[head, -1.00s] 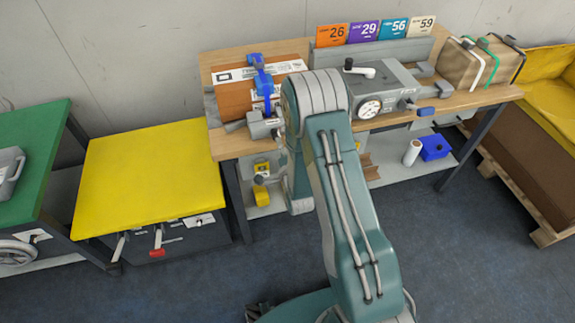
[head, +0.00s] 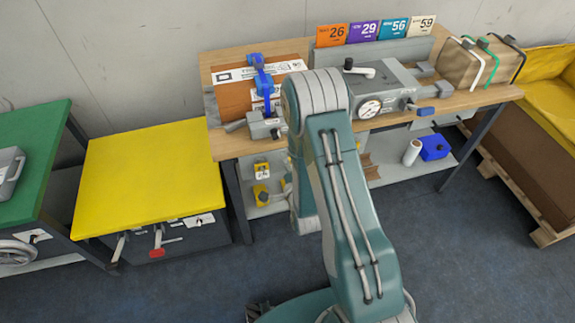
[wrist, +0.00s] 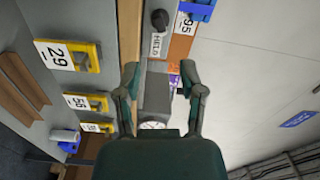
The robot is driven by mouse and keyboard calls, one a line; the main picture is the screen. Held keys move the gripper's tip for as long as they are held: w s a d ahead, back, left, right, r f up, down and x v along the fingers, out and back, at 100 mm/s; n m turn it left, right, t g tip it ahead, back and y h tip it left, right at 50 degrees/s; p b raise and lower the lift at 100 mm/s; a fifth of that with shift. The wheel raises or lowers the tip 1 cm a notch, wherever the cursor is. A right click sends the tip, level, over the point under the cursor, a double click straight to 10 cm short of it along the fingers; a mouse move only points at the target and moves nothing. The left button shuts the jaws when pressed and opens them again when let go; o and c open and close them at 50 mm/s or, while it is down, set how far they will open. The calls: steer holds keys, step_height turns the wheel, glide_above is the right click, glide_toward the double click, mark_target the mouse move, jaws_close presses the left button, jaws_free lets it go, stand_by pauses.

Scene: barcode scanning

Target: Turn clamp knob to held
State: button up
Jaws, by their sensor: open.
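A dark round knob (wrist: 160,19) shows at the top of the wrist view, beside a white label reading HELD (wrist: 157,45). My gripper (wrist: 159,72) is open and empty, its fingers spread below the knob in that picture and apart from it. Which way the knob is turned is hard to tell. In the head view, a grey clamp block (head: 262,124) sits at the table's front left, by a brown box (head: 234,97) with a blue clamp (head: 262,80) over it. My arm hides the gripper there.
A grey machine (head: 385,78) with a gauge (head: 370,108) stands right of my arm on the wooden table. Numbered cards (head: 364,31) stand behind it. Yellow blocks with labels (wrist: 84,57) show left in the wrist view. A yellow-topped bench (head: 150,175) stands left.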

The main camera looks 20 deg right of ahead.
steer(key=shift+s, duration=0.75)
step_height(320, 180, up, 10)
stand_by(0.6)
steer(key=shift+o, duration=0.3)
steer(key=shift+f, duration=0.1)
